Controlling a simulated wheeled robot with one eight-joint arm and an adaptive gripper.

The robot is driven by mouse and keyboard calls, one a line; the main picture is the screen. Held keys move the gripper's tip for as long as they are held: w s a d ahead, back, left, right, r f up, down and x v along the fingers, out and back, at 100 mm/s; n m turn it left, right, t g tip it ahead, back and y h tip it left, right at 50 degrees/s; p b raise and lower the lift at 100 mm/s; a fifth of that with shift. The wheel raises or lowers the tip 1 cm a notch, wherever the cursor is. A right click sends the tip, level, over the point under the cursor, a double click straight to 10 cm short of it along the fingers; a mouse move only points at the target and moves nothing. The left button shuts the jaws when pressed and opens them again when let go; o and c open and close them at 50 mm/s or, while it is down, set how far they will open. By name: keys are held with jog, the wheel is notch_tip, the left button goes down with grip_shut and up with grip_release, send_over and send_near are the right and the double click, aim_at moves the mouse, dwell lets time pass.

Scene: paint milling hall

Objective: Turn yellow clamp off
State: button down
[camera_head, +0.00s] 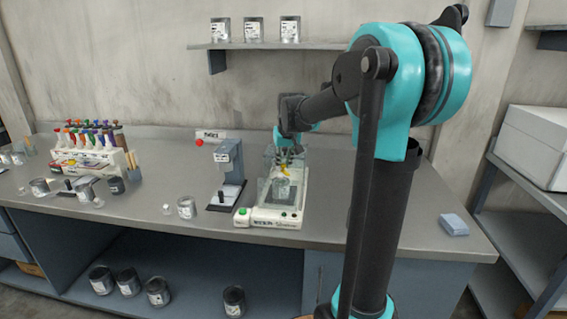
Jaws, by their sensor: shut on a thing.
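The yellow clamp (285,170) is a small yellow piece on the white device (268,219) on the bench. The device has a transparent housing, a green button and a small display at its front. My gripper (288,156) is at the top of the device, right at the yellow clamp, and is shut on it. The fingertips are small and dark here, so the exact grip on the clamp is hard to make out. The clamp's far side is hidden.
A rack of coloured pipettes (92,150) and several cans are further left. A shelf (270,46) with cans hangs above.

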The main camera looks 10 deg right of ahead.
jog(key=c, duration=1.4)
grip_release()
jog(key=shift+o, duration=0.2)
jog(key=v, duration=1.2)
